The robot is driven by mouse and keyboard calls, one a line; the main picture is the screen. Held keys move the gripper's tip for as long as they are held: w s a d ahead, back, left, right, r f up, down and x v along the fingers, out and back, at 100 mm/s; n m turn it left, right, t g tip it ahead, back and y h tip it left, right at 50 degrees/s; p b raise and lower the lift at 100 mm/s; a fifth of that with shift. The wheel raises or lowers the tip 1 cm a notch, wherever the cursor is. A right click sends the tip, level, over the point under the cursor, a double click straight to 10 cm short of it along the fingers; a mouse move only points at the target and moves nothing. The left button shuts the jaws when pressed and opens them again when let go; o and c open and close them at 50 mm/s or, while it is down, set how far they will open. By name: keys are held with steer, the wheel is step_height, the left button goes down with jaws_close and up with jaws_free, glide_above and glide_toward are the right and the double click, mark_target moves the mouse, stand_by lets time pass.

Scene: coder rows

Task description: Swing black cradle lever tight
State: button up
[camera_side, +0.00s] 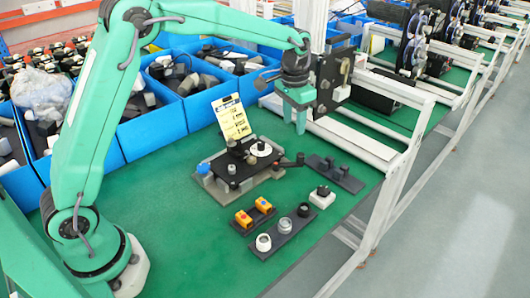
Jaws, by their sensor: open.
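The black cradle (228,164) sits on a grey base on the green table, with a white round part on its top. A black lever (286,163) sticks out from its right side and ends in a dark knob. Whether the lever is tight or loose cannot be told. My gripper (293,126) is open and empty, with its teal fingers pointing down. In the picture it is above the lever's knob end and apart from it.
A yellow card (231,117) stands behind the cradle. In front are a rack with orange parts (254,216), a rack with round parts (284,233) and a white box (322,197). A dark rack (335,173) lies right. Blue bins (148,131) line the back.

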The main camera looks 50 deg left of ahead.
glide_above(301, 154)
steer(key=shift+g, duration=0.3)
step_height(301, 154, down, 5)
steer(key=shift+r, duration=0.15)
steer(key=shift+f, duration=3.85)
jaws_close()
